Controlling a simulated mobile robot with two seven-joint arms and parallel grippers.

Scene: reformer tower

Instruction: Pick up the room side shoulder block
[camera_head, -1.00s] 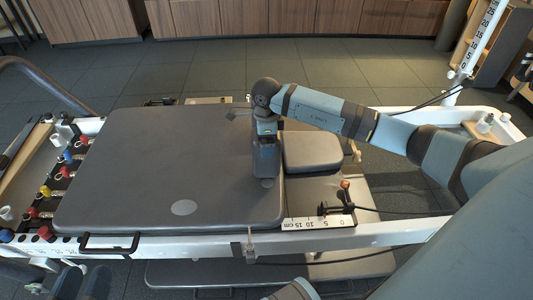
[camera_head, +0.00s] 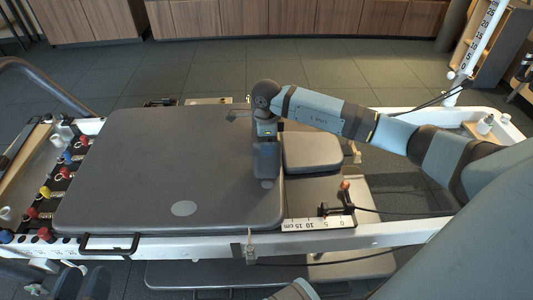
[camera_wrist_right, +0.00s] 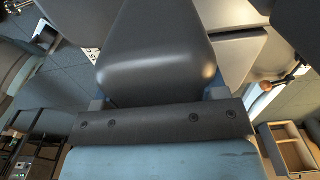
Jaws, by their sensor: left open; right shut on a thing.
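The shoulder block (camera_wrist_right: 155,55) is a dark grey padded piece. In the right wrist view it stands between the two fingers of my right gripper (camera_wrist_right: 160,102), which is shut on it. In the head view my right gripper (camera_head: 266,160) points down at the right end of the grey carriage pad (camera_head: 150,160), just left of the headrest pad (camera_head: 313,150). My left gripper (camera_head: 82,285) shows as dark, separated shapes at the bottom left, open and empty, partly cut off.
The white frame rail (camera_head: 190,242) with a black handle (camera_head: 110,246) runs along the near side. A centimetre scale (camera_head: 312,223) and an orange-topped lever (camera_head: 345,192) are right of the carriage. Coloured spring knobs (camera_head: 50,192) line the left end. Floor beyond is clear.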

